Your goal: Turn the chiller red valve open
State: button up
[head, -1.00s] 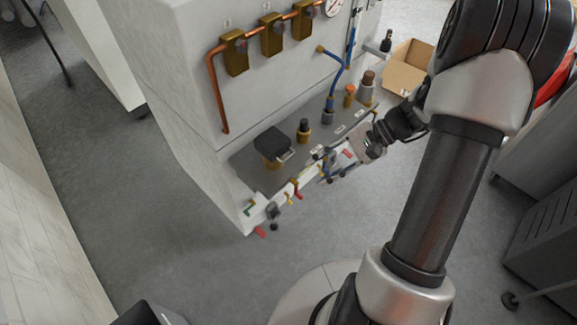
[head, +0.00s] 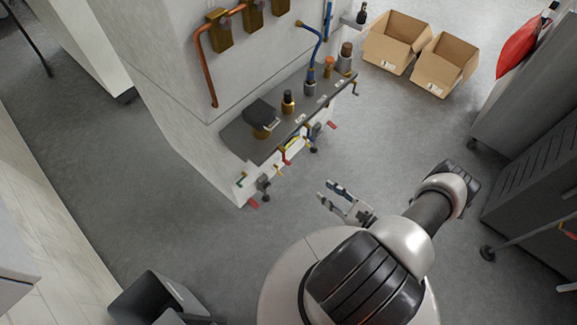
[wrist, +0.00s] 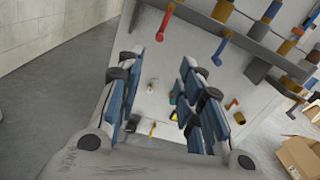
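Several red handles sit along the machine's lower front in the head view: one at the near left corner (head: 253,203), one under the shelf's middle (head: 285,158), one near the right end (head: 331,125). I cannot tell which is the chiller valve. In the wrist view, one red handle (wrist: 166,20) is at the top and another red handle (wrist: 232,104) is right of the fingers. My gripper (head: 330,194) is apart from the machine, over the floor, pointing left. Its blue-padded fingers are spread with no object held between them, as the wrist view (wrist: 163,68) shows.
The dark shelf (head: 240,140) carries several fittings and a black-topped valve (head: 259,112). Cardboard boxes (head: 395,45) stand at the back right. A dark grey cabinet (head: 535,150) is at the right. Floor (head: 180,225) before the machine is clear.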

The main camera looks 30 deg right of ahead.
jog(key=b+x, duration=0.1)
jog(key=x, duration=1.6)
jog(key=shift+w+b, duration=0.15)
jog(key=shift+b, duration=0.25)
jog(key=shift+f, duration=0.1)
jog(key=shift+c, duration=0.4)
grip_shut()
